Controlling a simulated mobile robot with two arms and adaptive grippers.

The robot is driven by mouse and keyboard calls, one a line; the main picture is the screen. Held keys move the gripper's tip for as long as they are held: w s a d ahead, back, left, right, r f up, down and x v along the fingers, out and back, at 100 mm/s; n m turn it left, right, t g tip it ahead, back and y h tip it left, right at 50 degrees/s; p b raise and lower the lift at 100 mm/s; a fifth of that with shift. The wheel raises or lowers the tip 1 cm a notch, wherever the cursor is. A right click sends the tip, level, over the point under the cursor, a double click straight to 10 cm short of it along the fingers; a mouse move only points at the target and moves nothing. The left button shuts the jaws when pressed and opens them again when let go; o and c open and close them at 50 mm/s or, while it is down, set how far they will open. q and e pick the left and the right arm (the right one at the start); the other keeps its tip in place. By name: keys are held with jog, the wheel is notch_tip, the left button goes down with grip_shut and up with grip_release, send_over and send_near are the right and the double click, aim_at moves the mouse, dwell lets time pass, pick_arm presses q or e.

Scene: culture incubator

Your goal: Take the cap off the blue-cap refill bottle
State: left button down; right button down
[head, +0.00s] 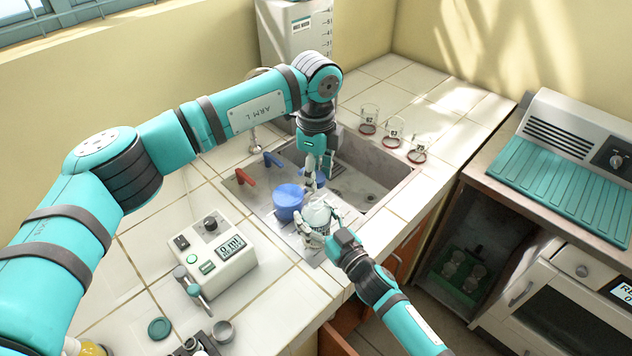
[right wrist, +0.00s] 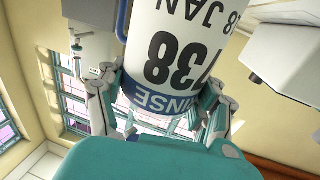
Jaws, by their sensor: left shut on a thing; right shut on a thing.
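A white bottle (head: 318,214) stands upright at the sink's front edge. My right gripper (head: 317,232) is shut around its body. In the right wrist view the bottle (right wrist: 185,55) fills the space between my right gripper's fingers (right wrist: 160,105), its label reading "738", "8 JAN" and "RINSE" upside down. My left gripper (head: 312,184) points down just above and behind the bottle, shut on a small blue thing (head: 320,179) that looks like the blue cap and is partly hidden by the fingers. The bottle's top looks pale, with no blue on it.
A blue cylinder (head: 289,201) stands close left of the bottle. The sink (head: 365,170) lies behind, with red and blue tap handles (head: 273,160). A meter box (head: 214,257) stands front left. Several glass beakers (head: 394,134) stand right of the sink.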

jog(key=shift+c, duration=0.4)
grip_release()
jog(key=shift+s+d, duration=0.1)
